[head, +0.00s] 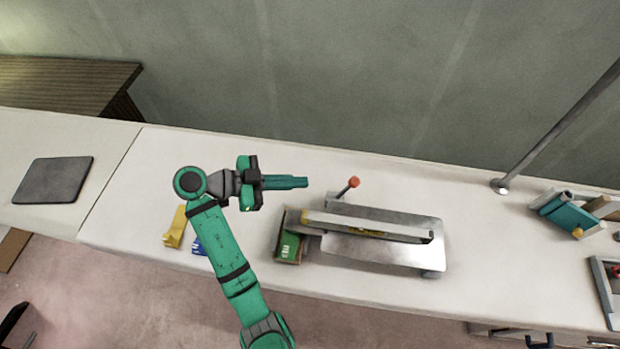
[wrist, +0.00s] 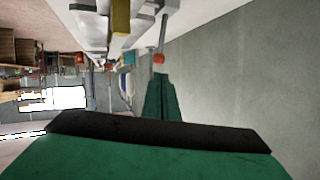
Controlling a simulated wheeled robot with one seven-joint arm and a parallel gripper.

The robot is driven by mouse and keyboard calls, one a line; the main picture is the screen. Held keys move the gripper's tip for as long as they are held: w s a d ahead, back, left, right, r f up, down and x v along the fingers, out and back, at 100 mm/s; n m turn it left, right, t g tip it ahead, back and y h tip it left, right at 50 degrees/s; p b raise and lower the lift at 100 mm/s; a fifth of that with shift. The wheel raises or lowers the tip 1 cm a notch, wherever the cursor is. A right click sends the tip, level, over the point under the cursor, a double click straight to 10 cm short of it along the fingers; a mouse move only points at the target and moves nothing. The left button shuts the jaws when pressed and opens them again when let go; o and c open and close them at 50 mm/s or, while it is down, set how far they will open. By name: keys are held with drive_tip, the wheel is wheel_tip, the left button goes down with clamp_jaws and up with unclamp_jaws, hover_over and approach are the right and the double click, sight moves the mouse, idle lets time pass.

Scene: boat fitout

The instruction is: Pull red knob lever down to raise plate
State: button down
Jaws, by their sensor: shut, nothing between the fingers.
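The red knob (head: 354,182) tops a thin metal lever at the back left of a metal device on the white counter. The lever leans up and to the right in the head view. The device's flat metal plate (head: 385,250) lies in front of the lever. My gripper (head: 306,182) is shut and empty, to the left of the knob with a gap in the head view. In the wrist view, the red knob (wrist: 159,58) shows just past the tips of my gripper (wrist: 160,76). I cannot tell the exact distance between them there.
A green box (head: 288,247) sits at the device's left end. Yellow (head: 176,228) and blue (head: 199,246) items lie near my arm. A dark flat panel (head: 53,180) lies far left.

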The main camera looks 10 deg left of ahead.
sight(349, 182)
drive_tip(key=x, duration=1.1)
drive_tip(key=shift+d+f, duration=0.15)
drive_tip(key=shift+d, duration=0.25)
drive_tip(key=shift+w+d+f, duration=0.1)
drive_tip(key=shift+d, duration=0.15)
drive_tip(key=shift+w, duration=0.1)
